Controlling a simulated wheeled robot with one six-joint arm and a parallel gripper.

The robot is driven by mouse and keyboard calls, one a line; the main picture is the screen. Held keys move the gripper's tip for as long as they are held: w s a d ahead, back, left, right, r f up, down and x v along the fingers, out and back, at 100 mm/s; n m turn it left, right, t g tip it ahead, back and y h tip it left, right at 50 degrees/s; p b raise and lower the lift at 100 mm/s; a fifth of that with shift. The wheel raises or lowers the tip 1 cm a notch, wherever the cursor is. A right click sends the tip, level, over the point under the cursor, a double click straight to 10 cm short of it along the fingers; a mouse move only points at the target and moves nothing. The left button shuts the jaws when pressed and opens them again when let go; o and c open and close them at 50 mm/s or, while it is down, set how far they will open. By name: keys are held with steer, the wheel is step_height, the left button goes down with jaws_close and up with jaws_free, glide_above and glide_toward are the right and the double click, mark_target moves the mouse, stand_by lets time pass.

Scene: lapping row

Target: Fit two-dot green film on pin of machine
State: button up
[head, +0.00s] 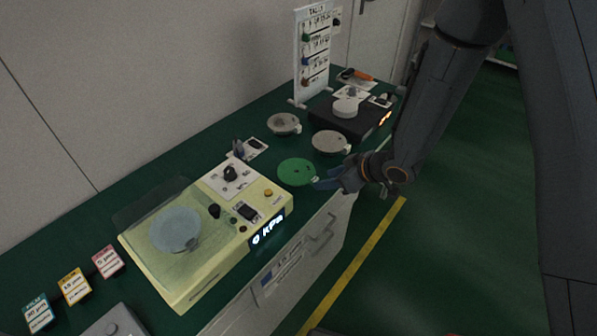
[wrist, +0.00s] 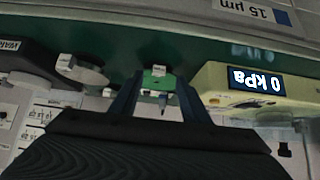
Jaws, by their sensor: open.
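The green film (head: 296,171) is a flat round disc with a small pale tab, lying on the dark green bench top. Small dark marks show on it, too small to count. My gripper (head: 318,184) is open at its tab end. In the wrist view the green film (wrist: 150,82) and its pale tab (wrist: 158,70) show between the open fingers of my gripper (wrist: 157,84); contact cannot be told. The pale yellow machine (head: 205,268) stands left of the film, with a round plate (head: 175,229) under a clear cover and a 0 kPa display (head: 267,229). I cannot make out its pin.
Two grey discs (head: 284,123) (head: 331,142) with tabs lie behind the film. A black machine (head: 340,122) and a white sign board (head: 313,57) stand farther back. Labelled cards (head: 74,287) and a grey box (head: 112,323) are at the near left. Drawers (head: 318,240) front the bench.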

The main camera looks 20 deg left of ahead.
mark_target(316, 180)
steer(key=shift+p+x, duration=0.75)
steer(key=shift+x, duration=1.4)
steer(key=shift+w+a+r, duration=0.1)
steer(key=shift+w+r, duration=0.05)
steer(key=shift+r, duration=0.05)
jaws_close()
